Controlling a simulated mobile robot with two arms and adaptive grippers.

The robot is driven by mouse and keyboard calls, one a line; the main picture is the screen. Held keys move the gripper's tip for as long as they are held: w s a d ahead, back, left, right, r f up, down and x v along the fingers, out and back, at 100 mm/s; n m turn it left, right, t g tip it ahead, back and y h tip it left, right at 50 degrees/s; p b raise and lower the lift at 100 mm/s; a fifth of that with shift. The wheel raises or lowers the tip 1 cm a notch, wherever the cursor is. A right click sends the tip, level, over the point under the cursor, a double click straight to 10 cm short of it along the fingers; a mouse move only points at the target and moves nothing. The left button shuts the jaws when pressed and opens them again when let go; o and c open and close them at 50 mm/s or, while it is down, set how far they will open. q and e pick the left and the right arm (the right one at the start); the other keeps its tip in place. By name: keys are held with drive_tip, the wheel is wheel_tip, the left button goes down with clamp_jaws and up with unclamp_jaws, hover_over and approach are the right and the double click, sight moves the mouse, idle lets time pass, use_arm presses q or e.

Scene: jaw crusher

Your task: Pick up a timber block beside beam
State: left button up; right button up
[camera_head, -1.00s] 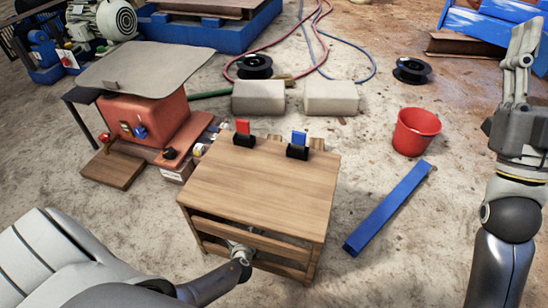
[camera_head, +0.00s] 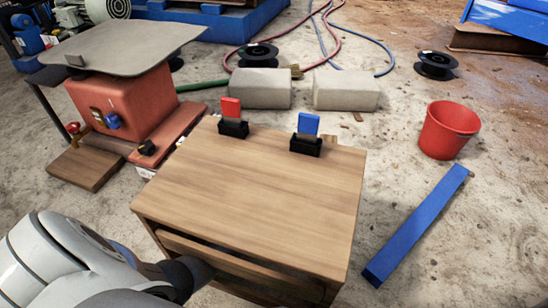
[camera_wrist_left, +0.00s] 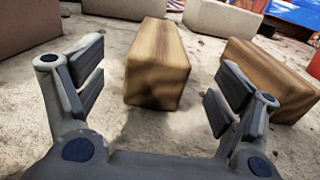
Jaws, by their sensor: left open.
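A timber block (camera_wrist_left: 157,62) lies on the floor in the left wrist view, end-on and ahead of my left gripper (camera_wrist_left: 161,80). The gripper is open and empty, with one finger to each side of the block's near end; I cannot tell whether the fingers reach around it. A second timber block (camera_wrist_left: 266,78) lies to the right, partly behind the right finger. In the head view my left arm reaches to the wooden table's front edge, and the table hides the gripper. A blue beam (camera_head: 417,226) lies on the floor right of the table. My right gripper is out of view.
The wooden table (camera_head: 258,190) carries a red switch (camera_head: 231,109) and a blue switch (camera_head: 307,127). Two concrete blocks (camera_head: 260,88) (camera_head: 346,90) lie behind it. A red bucket (camera_head: 447,130) stands right, an orange machine (camera_head: 122,105) left. Floor around the beam is clear.

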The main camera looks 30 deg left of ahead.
use_arm(q)
drive_tip(key=shift+x, duration=0.75)
drive_tip(key=b+x, duration=0.2)
drive_tip(key=f+b+x, duration=0.1)
drive_tip(key=b+x, duration=0.1)
drive_tip(key=shift+w, duration=0.15)
drive_tip(key=shift+w+a+r, duration=0.15)
drive_tip(key=shift+w, duration=0.25)
drive_tip(key=shift+r, duration=0.1)
drive_tip(key=shift+c, duration=0.5)
drive_tip(key=c, duration=1.5)
drive_tip(key=shift+o, duration=0.2)
drive_tip(key=shift+r, duration=0.15)
